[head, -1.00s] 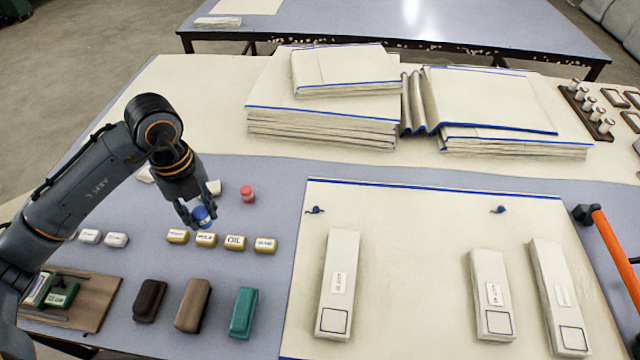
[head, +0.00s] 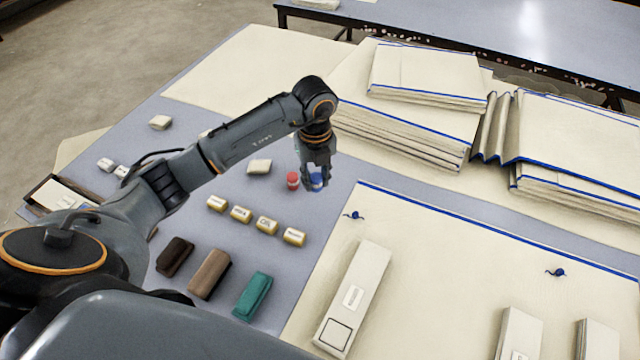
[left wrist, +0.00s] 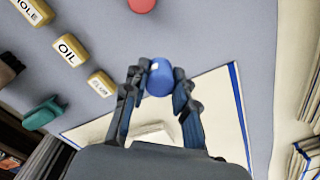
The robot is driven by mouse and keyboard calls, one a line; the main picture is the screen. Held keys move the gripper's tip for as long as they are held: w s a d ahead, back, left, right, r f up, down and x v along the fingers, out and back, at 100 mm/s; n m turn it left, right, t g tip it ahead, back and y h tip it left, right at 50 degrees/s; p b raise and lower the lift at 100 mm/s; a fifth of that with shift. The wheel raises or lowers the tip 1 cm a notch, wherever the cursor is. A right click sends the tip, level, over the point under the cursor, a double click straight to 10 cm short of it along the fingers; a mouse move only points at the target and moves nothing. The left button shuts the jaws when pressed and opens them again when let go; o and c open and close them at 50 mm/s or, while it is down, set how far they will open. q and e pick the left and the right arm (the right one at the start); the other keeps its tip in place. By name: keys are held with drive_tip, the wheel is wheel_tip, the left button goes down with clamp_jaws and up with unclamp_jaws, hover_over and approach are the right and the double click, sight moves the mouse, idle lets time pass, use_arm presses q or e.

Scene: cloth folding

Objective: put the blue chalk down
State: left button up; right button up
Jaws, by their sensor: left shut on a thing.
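The blue chalk (head: 317,181) is a short blue cylinder between the fingers of my left gripper (head: 318,176), just right of the red chalk (head: 293,180) in the head view. In the left wrist view the blue chalk (left wrist: 160,77) sits between the fingertips of my left gripper (left wrist: 158,82), which is shut on it. The red chalk (left wrist: 142,4) shows at the top edge there. I cannot tell whether the blue chalk touches the table. My right gripper is not in view.
Several labelled blocks (head: 266,226) stand in a row in front of the chalks. Brown and teal blocks (head: 253,296) lie nearer. A cream cloth with a blue edge (head: 440,270) lies to the right, bearing long white blocks (head: 355,298). Folded cloth stacks (head: 405,130) stand behind.

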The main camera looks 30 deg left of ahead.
sight(320, 196)
use_arm(q)
drive_tip(key=shift+w+f, duration=0.75)
drive_tip(key=shift+f, duration=0.2)
drive_tip(key=shift+w+f, duration=0.15)
drive_tip(key=shift+f, duration=0.2)
drive_tip(key=shift+f+p, duration=0.3)
drive_tip(key=shift+f, duration=1)
drive_tip(key=shift+f, duration=0.1)
drive_tip(key=o, duration=1)
wheel_tip(320, 196, up, 12)
drive_tip(key=shift+r+b, duration=0.15)
drive_tip(key=shift+b, duration=0.3)
